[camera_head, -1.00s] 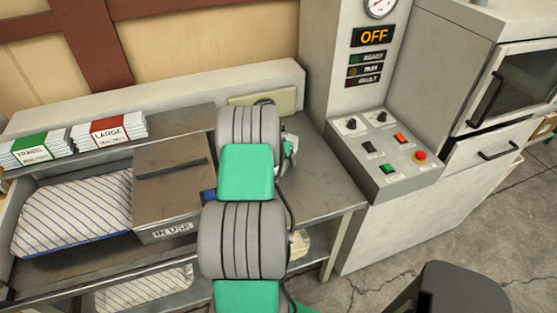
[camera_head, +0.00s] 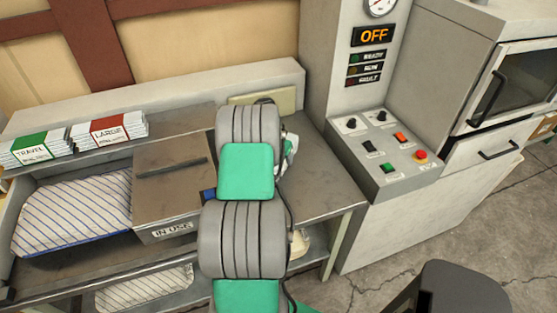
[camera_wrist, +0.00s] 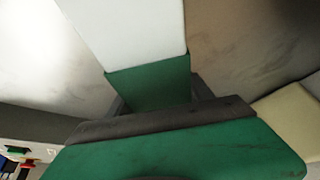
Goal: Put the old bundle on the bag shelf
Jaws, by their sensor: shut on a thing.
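In the wrist view my gripper (camera_wrist: 155,115) has its dark jaws shut on a flat white and green bundle (camera_wrist: 130,40), which points away from the jaws. No writing shows on its visible face. In the head view my arm hides most of the gripper, and only a small white and green part (camera_head: 290,148) shows at the arm's right edge; I cannot tell whether it is the bundle. The bag shelf (camera_head: 185,122) is the upper ledge at the left. A green-banded TRAVEL stack (camera_head: 38,150) and a red-banded LARGE stack (camera_head: 108,132) lie on it.
A striped pillow (camera_head: 75,212) lies in the bay below the shelf, beside a metal IN USE box (camera_head: 170,185). A control console (camera_head: 385,150) under an OFF display stands right of the bench. Bare bench top (camera_head: 325,190) shows right of my arm. A dark stool (camera_head: 455,290) is at lower right.

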